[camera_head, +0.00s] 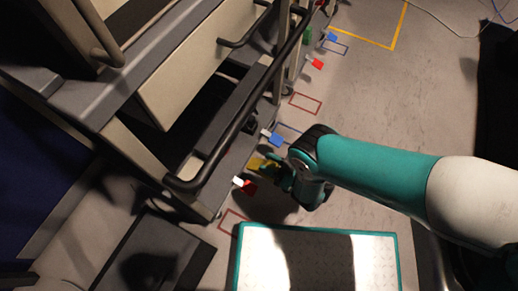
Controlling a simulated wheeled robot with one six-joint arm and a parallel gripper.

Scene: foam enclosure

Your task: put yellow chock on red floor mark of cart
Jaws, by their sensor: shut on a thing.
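The yellow chock (258,163) shows as a small patch beside the cart, partly hidden by my gripper. My gripper (273,172) is shut on it, low beside the cart's long side; the fingertips are dark and small here. The cart (222,135) is a grey and beige frame with a dark handrail. A red floor mark (305,103), a rectangle outline, lies on the floor farther along the cart. Another red floor mark (232,220) lies nearer, by the cart's near corner, above and left of the white-topped platform.
A red block with a white end (246,185) and a blue one (272,138) stick out near my gripper. Another red one (315,63) and blue one (330,37) are farther off. A teal-edged platform (237,265) stands in front. Open floor lies right of the cart.

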